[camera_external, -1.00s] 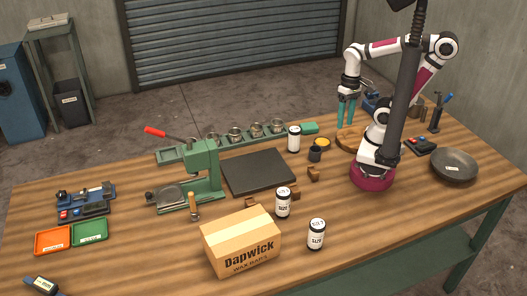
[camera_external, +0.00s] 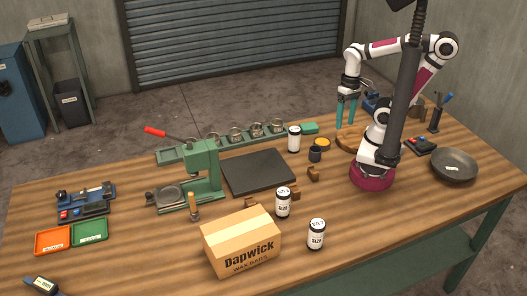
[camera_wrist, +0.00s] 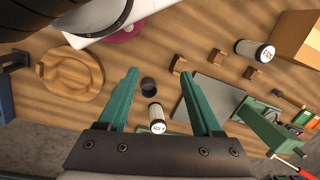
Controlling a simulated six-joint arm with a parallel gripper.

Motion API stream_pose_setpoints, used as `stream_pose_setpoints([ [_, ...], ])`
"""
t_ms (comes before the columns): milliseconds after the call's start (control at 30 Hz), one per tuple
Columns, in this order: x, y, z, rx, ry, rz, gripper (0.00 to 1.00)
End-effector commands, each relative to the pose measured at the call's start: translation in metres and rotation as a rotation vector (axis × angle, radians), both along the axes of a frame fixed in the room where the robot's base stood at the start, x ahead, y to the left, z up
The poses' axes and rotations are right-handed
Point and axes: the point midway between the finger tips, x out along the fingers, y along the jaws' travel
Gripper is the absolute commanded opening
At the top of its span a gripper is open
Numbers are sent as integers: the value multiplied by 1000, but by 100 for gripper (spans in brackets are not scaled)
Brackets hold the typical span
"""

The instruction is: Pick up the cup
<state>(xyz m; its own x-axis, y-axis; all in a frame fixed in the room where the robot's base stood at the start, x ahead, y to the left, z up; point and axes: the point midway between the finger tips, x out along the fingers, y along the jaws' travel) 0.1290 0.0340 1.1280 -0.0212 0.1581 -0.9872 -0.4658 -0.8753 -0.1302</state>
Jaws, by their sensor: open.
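A small dark cup (camera_external: 315,154) stands on the table to the right of the black mat, beside a white jar. In the wrist view the cup (camera_wrist: 148,85) lies between my two fingers, farther off, with its round opening showing. My gripper (camera_external: 347,109) is open and empty, its teal fingers pointing down above the far side of the table, right of the cup. It also shows in the wrist view (camera_wrist: 165,100), fingers apart. No finger touches the cup.
A white jar (camera_external: 294,139) with dark lid stands close to the cup. A wooden block (camera_external: 313,174) lies in front. A black mat (camera_external: 258,172) lies to the left, with a green press (camera_external: 203,172) beyond.

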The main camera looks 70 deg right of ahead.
Motion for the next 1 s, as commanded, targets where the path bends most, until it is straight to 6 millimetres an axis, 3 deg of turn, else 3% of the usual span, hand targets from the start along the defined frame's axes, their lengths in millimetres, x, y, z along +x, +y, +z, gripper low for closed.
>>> stream_pose_setpoints([
  [33,0,0,0,0,0,0,77],
  [167,0,0,0,0,0,0,100],
  [367,0,0,0,0,0,1,100],
  [467,19,-4,8,-6,-19,111,100],
  [567,82,-22,25,-28,-72,469,100],
  [633,140,-44,30,-47,-113,815,100],
  [700,194,-70,25,-63,-144,1158,100],
  [800,254,-107,5,-75,-166,1580,100],
  [900,290,-134,-14,-78,-173,1870,100],
  [1000,306,-147,-26,-76,-175,2015,100],
])
